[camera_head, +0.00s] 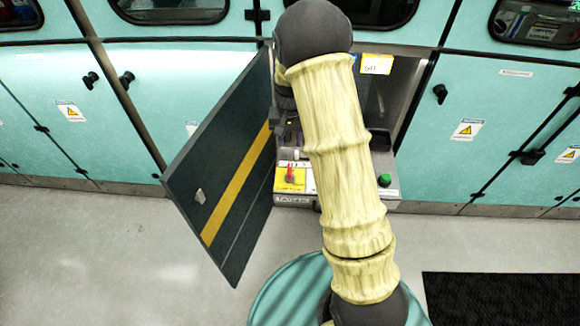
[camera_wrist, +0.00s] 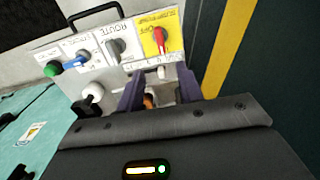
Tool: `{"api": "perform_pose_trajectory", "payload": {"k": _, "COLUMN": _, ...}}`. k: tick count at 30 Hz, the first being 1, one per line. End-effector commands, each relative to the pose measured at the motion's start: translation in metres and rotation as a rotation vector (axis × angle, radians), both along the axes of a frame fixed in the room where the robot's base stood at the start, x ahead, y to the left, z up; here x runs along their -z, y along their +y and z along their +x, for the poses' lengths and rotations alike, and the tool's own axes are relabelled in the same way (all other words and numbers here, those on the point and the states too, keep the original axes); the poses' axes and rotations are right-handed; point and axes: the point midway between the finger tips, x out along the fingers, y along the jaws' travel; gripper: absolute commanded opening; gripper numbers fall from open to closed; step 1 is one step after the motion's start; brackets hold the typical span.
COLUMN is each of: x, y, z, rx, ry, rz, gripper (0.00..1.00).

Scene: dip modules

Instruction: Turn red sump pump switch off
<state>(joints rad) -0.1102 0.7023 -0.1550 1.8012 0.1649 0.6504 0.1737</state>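The red switch (camera_head: 290,174) sits on a yellow label plate (camera_head: 283,186) at the left of a grey control panel. In the wrist view the red switch (camera_wrist: 160,41) is at the top middle, on the yellow plate (camera_wrist: 150,49), with partly readable lettering including OFF. Its handle lies roughly along the picture's vertical; I cannot tell its setting. My gripper (camera_wrist: 160,74) is open, its two purple fingers apart and pointing at the panel just below the switch in the picture. The fingers do not visibly touch the switch.
An open dark door (camera_head: 225,165) with a yellow stripe stands left of the panel. A grey ROUTE knob (camera_wrist: 115,47), a blue switch (camera_wrist: 76,62) and a green button (camera_wrist: 52,69) share the panel. An orange item (camera_wrist: 148,101) shows between my fingers. Teal cabinets flank the recess.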

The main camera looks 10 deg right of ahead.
Motion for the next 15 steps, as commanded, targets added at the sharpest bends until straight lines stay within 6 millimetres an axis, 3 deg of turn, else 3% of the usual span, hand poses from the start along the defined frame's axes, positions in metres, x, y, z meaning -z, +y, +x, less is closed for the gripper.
{"api": "perform_pose_trajectory", "payload": {"k": 15, "x": 0.093, "y": 0.0, "z": -0.001, "rx": 0.002, "ry": 0.003, "rz": 0.0, "gripper": 0.36}}
